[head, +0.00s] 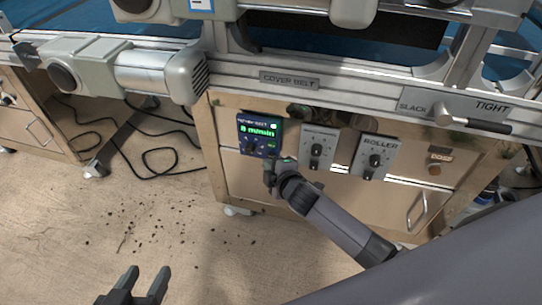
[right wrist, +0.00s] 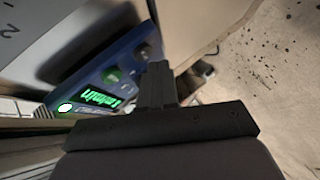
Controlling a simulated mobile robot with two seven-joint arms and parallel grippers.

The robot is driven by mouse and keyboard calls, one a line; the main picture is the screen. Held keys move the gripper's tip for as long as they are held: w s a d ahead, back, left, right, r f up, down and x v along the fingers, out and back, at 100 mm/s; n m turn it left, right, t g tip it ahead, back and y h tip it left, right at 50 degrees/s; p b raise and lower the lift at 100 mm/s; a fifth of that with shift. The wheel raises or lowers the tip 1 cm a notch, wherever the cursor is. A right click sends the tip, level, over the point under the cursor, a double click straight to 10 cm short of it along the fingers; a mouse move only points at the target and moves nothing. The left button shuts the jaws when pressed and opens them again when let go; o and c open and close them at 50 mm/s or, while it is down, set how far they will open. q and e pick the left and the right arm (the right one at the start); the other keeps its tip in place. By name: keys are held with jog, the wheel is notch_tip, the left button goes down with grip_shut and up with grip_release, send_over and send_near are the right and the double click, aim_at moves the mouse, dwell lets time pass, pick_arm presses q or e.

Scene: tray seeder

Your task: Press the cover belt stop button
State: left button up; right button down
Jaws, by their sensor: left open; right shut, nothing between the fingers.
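The small blue control box (head: 243,121) hangs on the cabinet front below the "COVER BELT" plate (head: 289,80). Its lit green display reads "8 m/min". I cannot read which control is the stop. My right gripper (head: 270,168) is shut and empty, just below the box; its fingertips (right wrist: 157,68) appear close to the lower panel edge, contact unclear. My left gripper (head: 147,284) is open and empty above the floor.
Two grey knob boxes (head: 319,146), the right one labelled "ROLLER" (head: 377,153), sit right of the blue box. A SLACK/TIGHT lever (head: 474,124) is further right. A motor (head: 150,73) juts out at upper left. Cables (head: 150,160) and dirt specks lie on the floor.

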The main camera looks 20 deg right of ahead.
jog(key=shift+w, duration=0.1)
dwell(0.4)
jog(key=shift+w+d, duration=0.25)
jog(key=shift+w, duration=0.1)
dwell(0.4)
jog(key=shift+s+a+p, duration=0.25)
jog(key=shift+s+p, duration=0.05)
jog(key=shift+s, duration=0.15)
